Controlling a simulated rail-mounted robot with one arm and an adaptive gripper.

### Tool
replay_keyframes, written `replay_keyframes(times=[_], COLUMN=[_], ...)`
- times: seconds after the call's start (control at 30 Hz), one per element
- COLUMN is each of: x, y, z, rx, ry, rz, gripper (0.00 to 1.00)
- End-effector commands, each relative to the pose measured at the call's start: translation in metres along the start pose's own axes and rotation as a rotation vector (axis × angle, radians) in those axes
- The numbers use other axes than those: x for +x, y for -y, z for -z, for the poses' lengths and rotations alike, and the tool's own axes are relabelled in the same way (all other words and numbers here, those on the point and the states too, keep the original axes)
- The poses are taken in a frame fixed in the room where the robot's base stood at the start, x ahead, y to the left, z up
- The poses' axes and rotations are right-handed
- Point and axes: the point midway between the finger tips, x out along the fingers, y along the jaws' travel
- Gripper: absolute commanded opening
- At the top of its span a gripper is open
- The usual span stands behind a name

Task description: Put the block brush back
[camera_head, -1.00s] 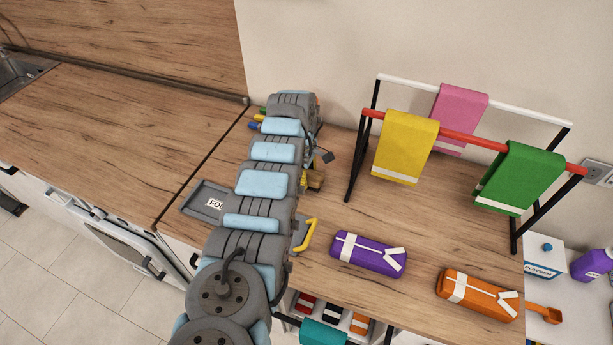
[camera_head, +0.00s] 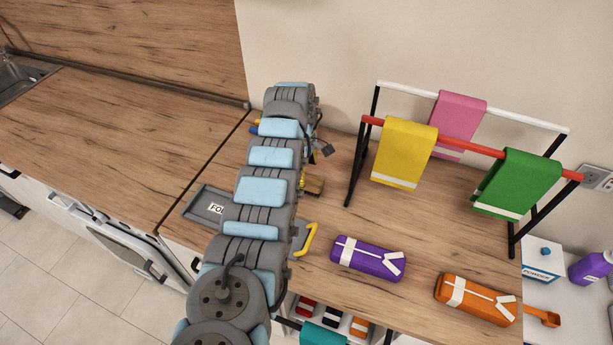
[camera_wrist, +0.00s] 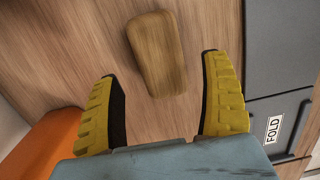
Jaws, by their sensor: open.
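The block brush seems to be the brown, rounded wooden block (camera_wrist: 157,52) lying on the wood worktop in the wrist view. Its bristles do not show. In the head view a small brown part of it (camera_head: 314,185) shows just right of my arm. My gripper (camera_wrist: 161,70) is open, with its two yellow ribbed fingers apart. The block shows beyond and between the fingertips, and nothing is held. I cannot tell the height gap between them. In the head view my arm hides most of the gripper.
A grey board marked FOLD (camera_head: 207,204) lies partly under my arm; it also shows in the wrist view (camera_wrist: 277,128). A rack with yellow (camera_head: 404,150), pink and green towels stands right. Purple (camera_head: 368,258) and orange (camera_head: 475,299) bundles lie in front. An orange thing (camera_wrist: 50,145) is beside the gripper.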

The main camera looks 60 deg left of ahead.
Motion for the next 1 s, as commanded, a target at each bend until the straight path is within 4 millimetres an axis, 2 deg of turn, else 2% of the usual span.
replay_keyframes(times=[0.3,0.43,0.6,1.0], x=[-0.053,-0.067,-0.075,-0.075], y=[0.000,0.000,0.000,0.001], z=[-0.001,0.000,0.000,0.000], rx=[0.001,0.000,0.001,0.001], ry=[-0.001,-0.001,0.000,0.000], rz=[0.000,0.000,0.001,0.002], gripper=[0.79,0.79,0.79,0.79])
